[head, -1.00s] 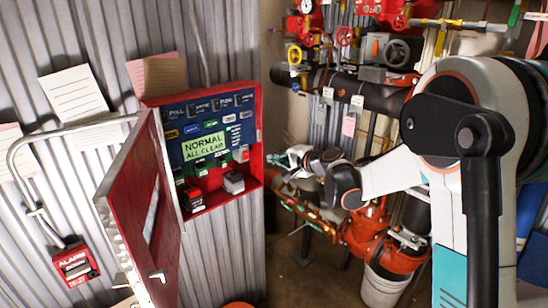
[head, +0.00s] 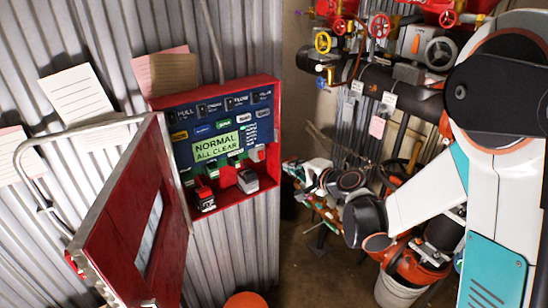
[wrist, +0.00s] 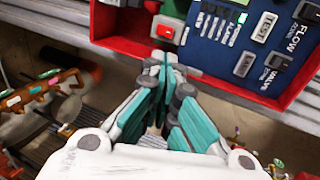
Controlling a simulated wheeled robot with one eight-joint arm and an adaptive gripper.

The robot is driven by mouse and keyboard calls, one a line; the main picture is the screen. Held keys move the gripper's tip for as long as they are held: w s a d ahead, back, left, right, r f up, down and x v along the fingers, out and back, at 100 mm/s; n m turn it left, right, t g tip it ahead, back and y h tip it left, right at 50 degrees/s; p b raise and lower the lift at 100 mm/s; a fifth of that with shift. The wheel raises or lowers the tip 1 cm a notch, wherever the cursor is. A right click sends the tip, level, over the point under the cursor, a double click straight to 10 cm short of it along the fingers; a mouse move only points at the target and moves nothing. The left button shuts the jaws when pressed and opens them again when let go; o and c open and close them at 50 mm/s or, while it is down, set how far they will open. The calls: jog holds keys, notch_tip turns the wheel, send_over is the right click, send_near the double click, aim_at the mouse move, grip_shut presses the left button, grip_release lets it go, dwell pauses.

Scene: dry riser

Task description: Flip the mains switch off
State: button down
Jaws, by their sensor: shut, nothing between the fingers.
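The red control box (head: 277,130) hangs open on the corrugated wall, with a dark blue panel and a green display reading "NORMAL ALL CLEAR" (head: 218,148). Along its bottom sit a grey switch block (head: 247,181) and a dark block with red and white parts (head: 204,198). I cannot tell from labels which is the mains switch. In the wrist view a grey block with a lit red part (wrist: 167,31) lies just beyond the fingertips. My gripper (wrist: 164,62) is shut and empty at the box's lower edge; contact cannot be told. In the head view my gripper (head: 294,169) is small, right of the box.
The red box door (head: 118,235) swings out to the left. A bent grey pipe (head: 85,132) runs behind it. Pipes with valve wheels (head: 380,25) fill the back right, above a white bucket (head: 398,290). Floor between box and pipes looks clear.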

aim_at(264, 155)
jog(key=b+x, duration=0.1)
jog(key=x, duration=1.3)
jog(key=shift+w+a+f+b, duration=0.2)
jog(key=shift+f+b, duration=0.15)
jog(key=shift+b, duration=0.6)
jog(key=shift+r, duration=0.2)
jog(key=shift+r+p, duration=0.35)
jog(key=shift+r, duration=0.35)
